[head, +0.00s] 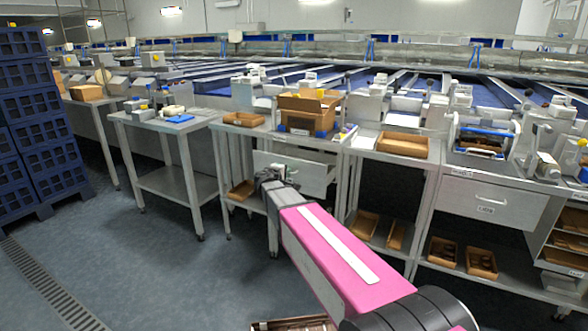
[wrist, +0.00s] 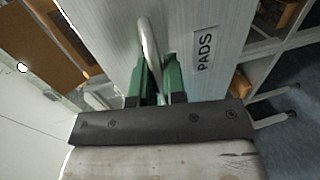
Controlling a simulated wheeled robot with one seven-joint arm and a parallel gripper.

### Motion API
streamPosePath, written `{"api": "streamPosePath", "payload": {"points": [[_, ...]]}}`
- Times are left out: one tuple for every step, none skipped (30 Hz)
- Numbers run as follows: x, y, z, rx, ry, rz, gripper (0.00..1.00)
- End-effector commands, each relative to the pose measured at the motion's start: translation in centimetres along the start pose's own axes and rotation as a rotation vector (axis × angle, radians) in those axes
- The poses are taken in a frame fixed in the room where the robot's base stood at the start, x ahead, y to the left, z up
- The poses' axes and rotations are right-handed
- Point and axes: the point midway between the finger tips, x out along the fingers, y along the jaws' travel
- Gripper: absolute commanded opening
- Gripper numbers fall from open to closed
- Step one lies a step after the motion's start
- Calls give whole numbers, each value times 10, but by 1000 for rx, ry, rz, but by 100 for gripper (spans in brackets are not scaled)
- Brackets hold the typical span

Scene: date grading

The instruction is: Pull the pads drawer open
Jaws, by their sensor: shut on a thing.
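The pads drawer has a pale front (head: 312,178) below the middle worktable's top in the head view. In the wrist view its ribbed white front (wrist: 185,25) fills the upper middle, with a black-lettered PADS label (wrist: 204,49). A curved metal bar handle (wrist: 149,42) stands out from it. My gripper (wrist: 158,75) has its green fingers closed on this handle, one on each side. In the head view my gripper (head: 272,178) is at the drawer front, its fingertips mostly hidden by my wrist. I cannot tell how far the drawer stands out.
A cardboard box (head: 305,108) stands on the worktable above the drawer. A brown tray (head: 243,190) lies on the lower shelf to the left. Another drawer (head: 490,200) is in the bench to the right. Blue crates (head: 35,120) are stacked at far left. The floor (head: 150,255) front left is clear.

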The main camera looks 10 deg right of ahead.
Motion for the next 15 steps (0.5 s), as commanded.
{"api": "streamPosePath", "payload": {"points": [[-16,-3,2,-1,2,-1,0],[-23,-5,2,-1,2,-1,0],[-31,-7,2,-1,3,-2,0],[-37,-8,2,-1,3,-2,0],[-43,-9,2,-1,2,-2,0],[-50,-11,2,-1,1,-2,0],[-55,-12,2,-1,2,-2,0],[-60,-13,2,-1,2,-2,0],[-65,-14,1,-1,2,-2,0],[-69,-15,1,0,1,-2,0],[-72,-16,2,0,1,-2,0],[-76,-16,1,0,0,-2,0],[-79,-17,1,0,1,-2,0],[-81,-17,1,0,1,-2,0],[-84,-18,1,1,1,-2,0]]}}
